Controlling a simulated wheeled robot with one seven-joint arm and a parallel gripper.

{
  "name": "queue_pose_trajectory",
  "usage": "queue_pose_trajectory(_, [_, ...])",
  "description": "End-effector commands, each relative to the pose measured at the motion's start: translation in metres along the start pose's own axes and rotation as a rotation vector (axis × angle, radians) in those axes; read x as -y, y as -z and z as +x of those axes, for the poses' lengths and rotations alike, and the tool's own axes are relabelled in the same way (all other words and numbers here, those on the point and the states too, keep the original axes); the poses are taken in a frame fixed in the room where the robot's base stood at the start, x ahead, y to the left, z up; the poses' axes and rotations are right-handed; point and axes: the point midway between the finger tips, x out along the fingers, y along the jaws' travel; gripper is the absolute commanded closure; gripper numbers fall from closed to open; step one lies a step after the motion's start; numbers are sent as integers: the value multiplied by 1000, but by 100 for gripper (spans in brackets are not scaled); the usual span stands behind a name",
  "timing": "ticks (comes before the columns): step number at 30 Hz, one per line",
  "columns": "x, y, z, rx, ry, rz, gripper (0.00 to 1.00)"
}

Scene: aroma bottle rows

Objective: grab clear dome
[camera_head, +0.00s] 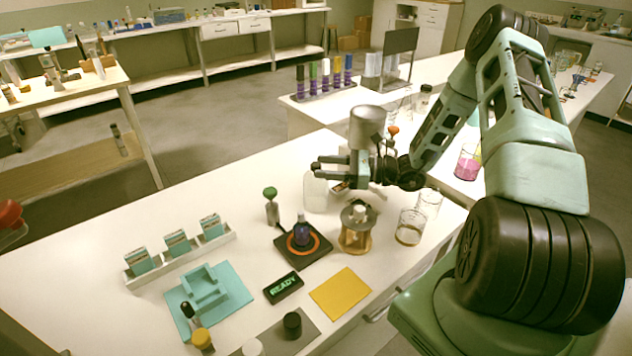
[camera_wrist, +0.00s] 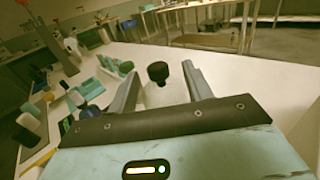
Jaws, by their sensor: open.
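The clear dome (camera_head: 316,192) appears as a pale, see-through, upright shape standing on the white table in the head view. In the wrist view a black knob (camera_wrist: 158,72) with a faint clear body below it shows between my fingers; it looks like the top of the dome. My gripper (camera_head: 322,168) is open, level, and at the dome's upper part in the head view. In the wrist view its two fingers (camera_wrist: 163,68) stand on either side of the knob, with gaps visible. The gripper hides the dome's top in the head view.
A dark pad with an orange ring (camera_head: 318,248) holds a small purple bottle (camera_head: 302,232). A wooden stand (camera_head: 356,238) and glass beakers (camera_head: 410,228) are close on the right. A green-topped bottle (camera_head: 271,208) stands left.

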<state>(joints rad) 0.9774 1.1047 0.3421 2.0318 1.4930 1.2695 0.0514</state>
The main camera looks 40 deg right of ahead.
Motion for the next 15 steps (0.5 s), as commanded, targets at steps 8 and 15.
queue_pose_trajectory(8, [-3,-1,40,0,-5,-1,50])
queue_pose_trajectory(15, [-2,0,48,0,-1,-1,50])
